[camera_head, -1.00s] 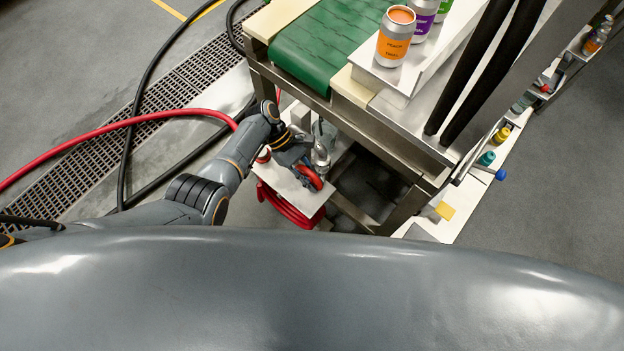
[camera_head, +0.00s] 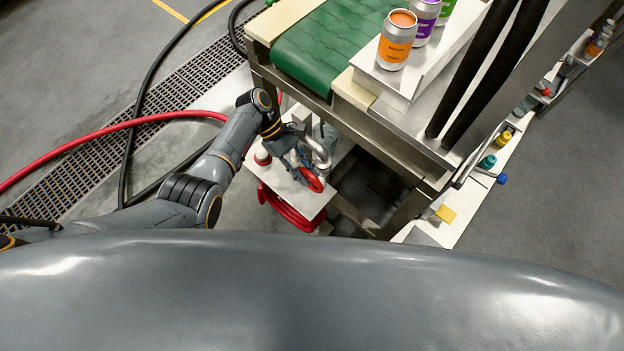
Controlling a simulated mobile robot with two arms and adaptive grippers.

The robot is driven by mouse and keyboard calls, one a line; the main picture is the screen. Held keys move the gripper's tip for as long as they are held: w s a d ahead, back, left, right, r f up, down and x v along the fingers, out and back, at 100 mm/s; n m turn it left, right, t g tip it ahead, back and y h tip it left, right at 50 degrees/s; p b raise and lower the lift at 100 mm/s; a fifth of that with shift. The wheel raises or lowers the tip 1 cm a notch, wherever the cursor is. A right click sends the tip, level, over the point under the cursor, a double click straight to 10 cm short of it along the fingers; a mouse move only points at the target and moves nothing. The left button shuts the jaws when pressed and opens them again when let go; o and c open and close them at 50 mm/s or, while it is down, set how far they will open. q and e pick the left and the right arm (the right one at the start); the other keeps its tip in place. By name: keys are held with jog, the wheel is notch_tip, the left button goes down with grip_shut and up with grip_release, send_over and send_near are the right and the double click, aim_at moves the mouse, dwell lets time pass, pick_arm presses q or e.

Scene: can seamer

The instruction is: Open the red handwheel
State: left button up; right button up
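The red handwheel (camera_head: 314,182) is on a metal pipe fitting (camera_head: 320,150) above a small pale plate (camera_head: 290,187) beside the conveyor frame. My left gripper (camera_head: 301,167) reaches in from the left with its fingers at the wheel's upper left side, where they overlap it in the picture. The fingers hide part of the wheel. They are too small and dark to tell whether they grip it or how far apart they are. My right gripper is not in view.
The conveyor frame (camera_head: 345,125) is close on the right. Cans, including an orange one (camera_head: 397,42), stand above. Black hoses (camera_head: 150,75) cross the floor.

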pick_arm(q)
jog(key=v, duration=0.8)
jog(key=shift+f, duration=0.1)
